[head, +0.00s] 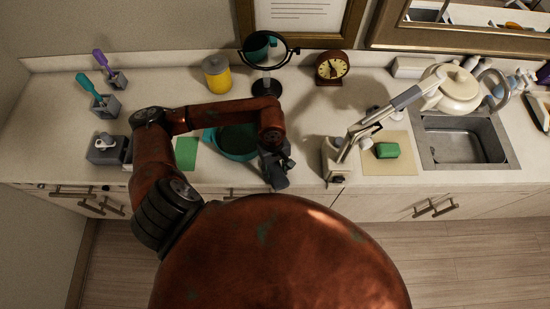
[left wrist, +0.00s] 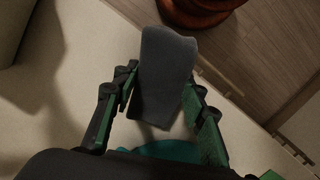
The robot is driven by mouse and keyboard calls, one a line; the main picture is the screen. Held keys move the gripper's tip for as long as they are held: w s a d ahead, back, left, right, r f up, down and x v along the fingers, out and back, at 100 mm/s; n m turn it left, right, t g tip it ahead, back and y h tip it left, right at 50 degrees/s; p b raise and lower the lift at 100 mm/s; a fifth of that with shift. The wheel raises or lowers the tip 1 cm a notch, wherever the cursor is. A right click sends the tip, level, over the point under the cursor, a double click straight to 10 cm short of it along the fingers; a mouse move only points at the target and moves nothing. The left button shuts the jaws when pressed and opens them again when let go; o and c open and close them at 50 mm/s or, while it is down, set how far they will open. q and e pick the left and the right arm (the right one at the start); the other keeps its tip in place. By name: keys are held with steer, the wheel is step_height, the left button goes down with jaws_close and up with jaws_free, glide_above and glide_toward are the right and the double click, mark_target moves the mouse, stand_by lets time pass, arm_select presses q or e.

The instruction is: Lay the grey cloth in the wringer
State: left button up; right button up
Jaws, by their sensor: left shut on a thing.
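My left gripper (left wrist: 162,86) is shut on the grey cloth (left wrist: 168,58), a dark grey folded piece between its two fingers in the left wrist view. In the head view the left gripper (head: 275,166) is over the counter's front edge, to the right of the teal bowl. The cloth is hard to tell from the dark gripper there. I cannot identify the wringer for certain; a grey box-shaped device with a pale knob (head: 105,149) stands at the left front of the counter and may be it. My right gripper is not in view.
The teal bowl (head: 232,145) is partly hidden by my left arm. A lamp-like jointed arm on a pale base (head: 336,164) stands right of the gripper, with a green block (head: 388,150) and a sink (head: 464,145) further right. A round mirror (head: 266,87) stands behind.

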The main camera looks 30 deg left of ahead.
arm_select(q)
steer(key=w+a, duration=0.1)
steer(key=w, duration=0.2)
steer(key=w+a, duration=0.1)
steer(key=shift+w+a+p, duration=0.15)
steer(key=shift+a+p, duration=0.2)
steer(key=shift+p, duration=0.05)
steer(key=shift+f+p, duration=0.3)
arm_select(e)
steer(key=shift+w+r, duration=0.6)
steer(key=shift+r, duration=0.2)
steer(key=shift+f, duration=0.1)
arm_select(q)
steer(key=shift+f+b, duration=0.2)
steer(key=shift+b, duration=0.1)
steer(key=o, duration=1)
steer(key=shift+r, duration=0.1)
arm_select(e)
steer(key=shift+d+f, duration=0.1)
arm_select(q)
steer(key=shift+r, duration=0.1)
